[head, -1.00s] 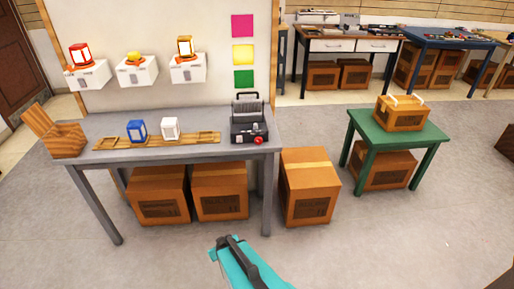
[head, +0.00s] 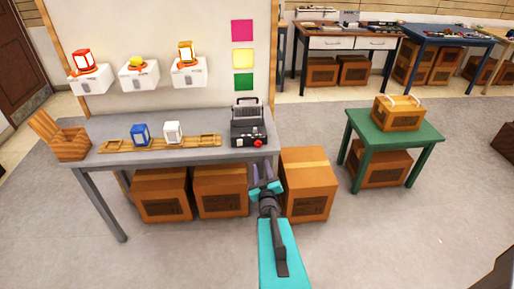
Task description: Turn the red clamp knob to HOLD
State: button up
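The red clamp knob (head: 258,142) is a small red round on the front right of a dark grey machine (head: 247,122). The machine stands at the right end of the grey table (head: 100,156). The knob's setting and any HOLD marking are too small to read. My gripper (head: 262,172) is just below and in front of the table's right end, apart from the knob. Its two dark fingers point up toward the machine, with a gap between them and nothing held.
A wooden rack (head: 158,144) on the table holds a blue lantern (head: 140,134) and a white lantern (head: 173,132). A slotted wooden block (head: 66,140) stands at the left end. Cardboard boxes (head: 306,185) sit under and beside the table. A green table (head: 393,130) stands right.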

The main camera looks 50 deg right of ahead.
jog(key=shift+w+d+b, duration=0.1)
jog(key=shift+b, duration=0.25)
jog(key=b, duration=1.2)
send_near(258, 145)
jog(key=x, duration=0.3)
jog(key=shift+p+x, duration=0.45)
jog(key=shift+x, duration=2.2)
jog(key=shift+f, duration=0.1)
jog(key=c, duration=0.8)
jog(key=shift+a+f, duration=0.1)
jog(key=shift+a, duration=0.2)
jog(key=shift+d, duration=0.25)
